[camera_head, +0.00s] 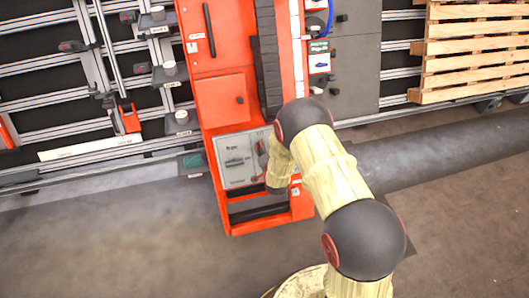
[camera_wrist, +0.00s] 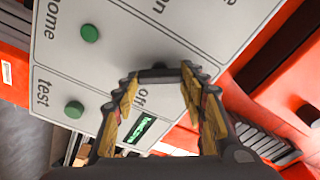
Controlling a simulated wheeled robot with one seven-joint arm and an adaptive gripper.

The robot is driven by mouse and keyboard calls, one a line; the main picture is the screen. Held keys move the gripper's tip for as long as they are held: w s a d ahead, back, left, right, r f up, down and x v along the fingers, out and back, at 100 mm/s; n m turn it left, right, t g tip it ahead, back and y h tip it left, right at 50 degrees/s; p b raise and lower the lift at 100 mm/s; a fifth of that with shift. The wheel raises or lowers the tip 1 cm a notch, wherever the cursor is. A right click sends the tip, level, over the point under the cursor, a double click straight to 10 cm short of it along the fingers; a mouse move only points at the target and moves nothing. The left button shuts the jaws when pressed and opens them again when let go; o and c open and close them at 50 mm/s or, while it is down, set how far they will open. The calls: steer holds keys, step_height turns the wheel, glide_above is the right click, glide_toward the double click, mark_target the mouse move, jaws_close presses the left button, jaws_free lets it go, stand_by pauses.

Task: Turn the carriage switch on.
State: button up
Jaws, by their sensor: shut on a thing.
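The pale control panel (camera_head: 232,171) is on the front of the red gantry carriage (camera_head: 220,100); it also fills much of the wrist view (camera_wrist: 105,20). My gripper (camera_wrist: 160,77) reaches the panel, one finger on each side of a small dark switch handle (camera_wrist: 158,75), and is shut on it. An "off" label shows just below the handle, and letters ending in "n" show above it. The fingertips hide part of the switch. In the head view my arm covers the right part of the panel and most of the gripper.
Green buttons (camera_wrist: 90,33) (camera_wrist: 74,109) sit near the fingers, by "home" and "test" labels. A lit green display (camera_wrist: 141,131) is below the switch. A wooden pallet (camera_head: 475,50) is at upper right. Metal rails (camera_head: 45,65) run at left. The floor in front is clear.

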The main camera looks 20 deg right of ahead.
steer(key=m+b, duration=0.2)
steer(key=m, duration=0.4)
steer(key=shift+s+f+m+g+b, duration=0.1)
steer(key=shift+f+m+g+b, duration=0.05)
steer(key=shift+m+g+b, duration=0.2)
stand_by(0.4)
steer(key=o, duration=1.1)
steer(key=shift+c, duration=0.2)
steer(key=shift+o, duration=0.6)
steer(key=v, duration=1.2)
